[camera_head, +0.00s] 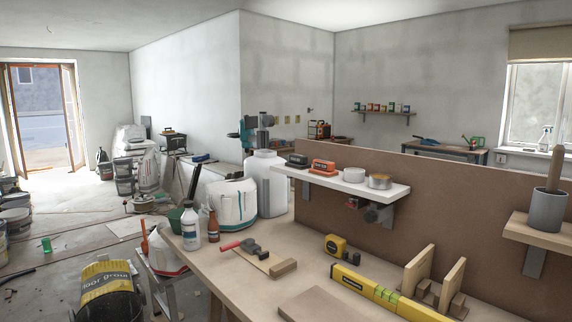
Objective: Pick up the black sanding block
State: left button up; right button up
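A black block (297,160), which looks like the black sanding block, rests on the left end of the white wall shelf (392,191). An orange-red block (323,166) of similar shape sits just to its right on the same shelf. Neither of my grippers is in view, and nothing is seen touching the black block.
Below is the workbench (222,262) with a hammer (240,245), tape measure (336,245), yellow level (365,288) and bottles (191,228). A brown board (440,205) rises behind the shelf.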

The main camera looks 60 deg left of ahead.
aim_at(297, 161)
jog(key=u, duration=1.85)
